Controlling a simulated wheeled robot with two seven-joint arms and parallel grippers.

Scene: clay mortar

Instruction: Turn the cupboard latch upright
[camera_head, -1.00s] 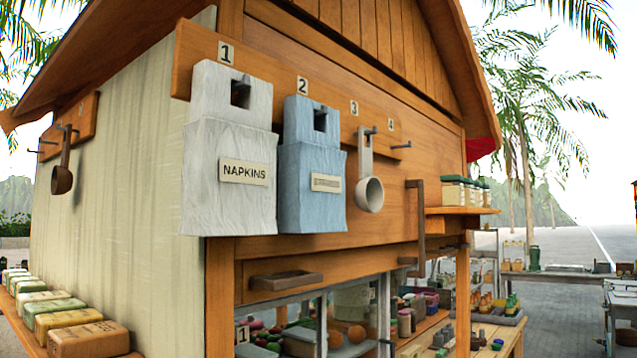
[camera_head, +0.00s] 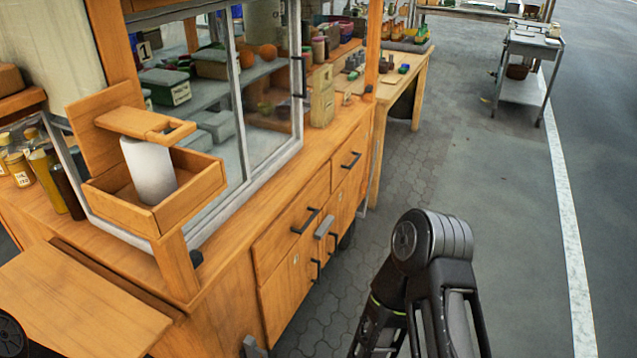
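The wooden cupboard (camera_head: 285,300) is the lower front of the stall, with doors below a row of drawers. A small grey bar (camera_head: 325,227), which looks like the latch, lies across the top of the gap between two doors. It appears to lie sideways, slanting in this view, rather than upright. Black door handles (camera_head: 316,271) hang just below it. A dark jointed arm of mine rises at the lower right, apart from the cupboard. Neither gripper shows.
An open wooden box (camera_head: 180,212) with a white cylinder stands on the counter's left end. A wooden board (camera_head: 85,305) juts out at lower left. Sliding glass panes (camera_head: 270,110) stand above the counter. Paved floor (camera_head: 470,190) is clear right of the cupboard.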

